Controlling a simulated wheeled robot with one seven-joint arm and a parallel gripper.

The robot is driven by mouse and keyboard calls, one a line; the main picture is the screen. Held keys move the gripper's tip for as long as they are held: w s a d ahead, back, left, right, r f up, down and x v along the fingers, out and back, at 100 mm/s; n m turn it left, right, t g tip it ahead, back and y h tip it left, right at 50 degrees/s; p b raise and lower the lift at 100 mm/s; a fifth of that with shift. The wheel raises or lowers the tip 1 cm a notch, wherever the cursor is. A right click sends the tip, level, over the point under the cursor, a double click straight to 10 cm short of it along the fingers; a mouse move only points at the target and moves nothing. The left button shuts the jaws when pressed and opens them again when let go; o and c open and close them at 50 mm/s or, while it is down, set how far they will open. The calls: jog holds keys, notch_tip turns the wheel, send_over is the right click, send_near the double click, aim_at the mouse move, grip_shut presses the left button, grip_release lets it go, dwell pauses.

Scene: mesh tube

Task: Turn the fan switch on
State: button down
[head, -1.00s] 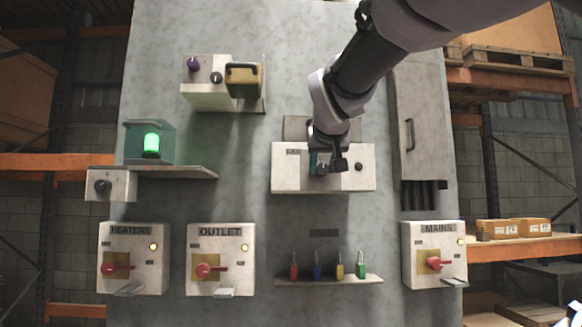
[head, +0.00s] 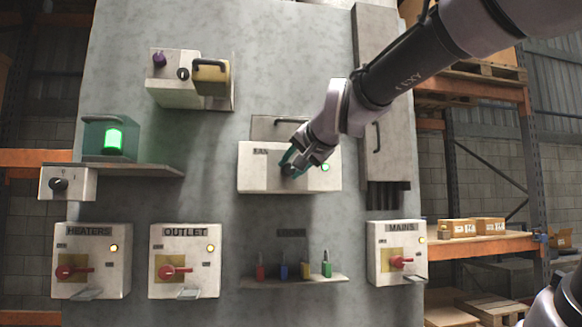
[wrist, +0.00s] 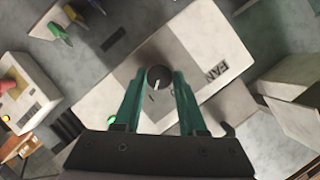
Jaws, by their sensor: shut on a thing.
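The white fan box (head: 262,179) is mounted on the grey panel in the head view, and it also shows in the wrist view (wrist: 190,40) with its FAN label (wrist: 210,72). Its round dark switch knob (wrist: 158,75) sits between the teal fingers in the wrist view, with a white pointer mark. My gripper (head: 289,166) is shut on this knob; the fingertips (wrist: 159,80) lie on either side of it. In the head view the gripper mostly hides the knob. A green light (head: 325,167) on the box is lit, right of the gripper.
Left of the fan box is a shelf (head: 155,170) with a lit green lamp (head: 113,138). Below it are colored padlocks (head: 283,271) on a ledge, HEATERS (head: 90,260) and OUTLET (head: 185,260) boxes left, and a MAINS box (head: 395,250) right. A tall cabinet (head: 375,90) stands upper right.

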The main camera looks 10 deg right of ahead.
jog(key=shift+f+m, duration=0.1)
jog(key=shift+m, duration=0.2)
dwell(0.4)
jog(key=shift+c, duration=2.3)
grip_release()
jog(key=v, duration=1.1)
jog(key=shift+w+d+f, duration=0.1)
jog(key=shift+d, duration=0.05)
jog(key=s+d+f+n+g+h, duration=0.1)
jog(key=d+f+g, duration=0.2)
jog(key=f, duration=0.8)
jog(key=s+d+f+n+g+h, duration=0.1)
jog(key=d+f+g, duration=0.2)
jog(key=d+f, duration=0.5)
notch_tip(320, 180, down, 3)
jog(key=shift+s+r+g, duration=0.1)
jog(key=shift+s+g, duration=0.1)
jog(key=shift+g, duration=0.1)
